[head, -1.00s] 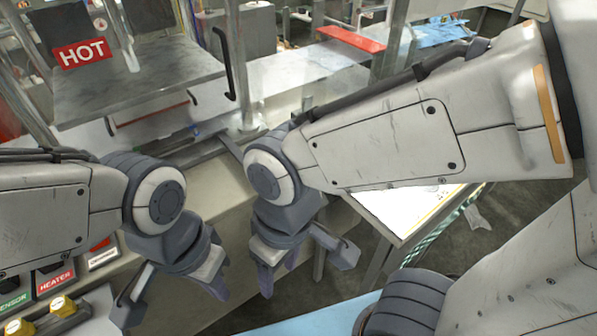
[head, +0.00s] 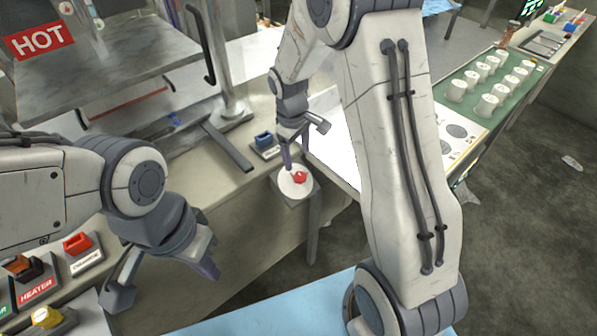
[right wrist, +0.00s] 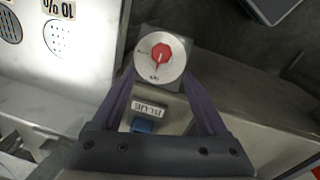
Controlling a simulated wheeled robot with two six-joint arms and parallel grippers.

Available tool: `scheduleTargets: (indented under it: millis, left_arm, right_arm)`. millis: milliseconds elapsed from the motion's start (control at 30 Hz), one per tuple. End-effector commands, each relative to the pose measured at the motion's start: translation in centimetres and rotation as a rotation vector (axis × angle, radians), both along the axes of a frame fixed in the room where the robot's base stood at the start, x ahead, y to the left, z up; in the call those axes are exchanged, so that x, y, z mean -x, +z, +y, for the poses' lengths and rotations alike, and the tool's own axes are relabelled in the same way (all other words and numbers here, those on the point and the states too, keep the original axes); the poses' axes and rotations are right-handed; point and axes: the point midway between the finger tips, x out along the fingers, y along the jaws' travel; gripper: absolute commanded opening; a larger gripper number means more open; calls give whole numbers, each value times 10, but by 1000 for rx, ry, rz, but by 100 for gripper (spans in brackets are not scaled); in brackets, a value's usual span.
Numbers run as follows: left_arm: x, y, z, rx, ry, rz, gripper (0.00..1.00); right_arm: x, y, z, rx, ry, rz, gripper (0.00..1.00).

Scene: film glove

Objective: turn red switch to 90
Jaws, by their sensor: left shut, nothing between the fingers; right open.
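The red switch (head: 300,177) is a red knob on a round white dial (head: 290,187), set on a small grey post beside the bench. In the right wrist view the red knob (right wrist: 161,54) sits on its dial with a pale pointer line; the dial's markings are too small to read. My right gripper (head: 295,163) is open just above and behind the dial; its fingers (right wrist: 165,85) frame the dial from the near side, apparently without holding the knob. My left gripper (head: 165,285) is shut and empty at the lower left, far from the switch.
A blue switch (head: 264,142) with a label stands on the bench just behind the dial. A red switch block (head: 78,243) and heater switch (head: 30,280) lie at left. A lit white panel (head: 335,150) is close to the right of the dial. A HOT-marked press (head: 100,70) stands at upper left.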

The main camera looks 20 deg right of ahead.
Motion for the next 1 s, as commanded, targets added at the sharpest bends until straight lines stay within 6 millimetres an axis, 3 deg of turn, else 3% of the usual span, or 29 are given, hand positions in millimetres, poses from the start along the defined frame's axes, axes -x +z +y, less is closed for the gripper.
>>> scheduleTargets:
  millis: [200, 400, 600, 867, 1000]
  left_arm:
    - [0, 4, 0, 0, 0, 0, 0]
    - [0, 6, 0, 0, 0, 0, 0]
    - [0, 6, 0, 0, 0, 0, 0]
    - [0, 6, 0, 0, 0, 0, 0]
    - [0, 6, 0, 0, 0, 0, 0]
  right_arm:
    - [0, -42, -4, 0, 0, 7, 76]
    - [-3, -72, -6, -1, 0, 4, 76]
    - [-4, -85, -7, -1, -1, 2, 76]
    - [-4, -86, -7, 0, -1, 1, 76]
    - [-4, -86, -7, -1, -1, 2, 23]
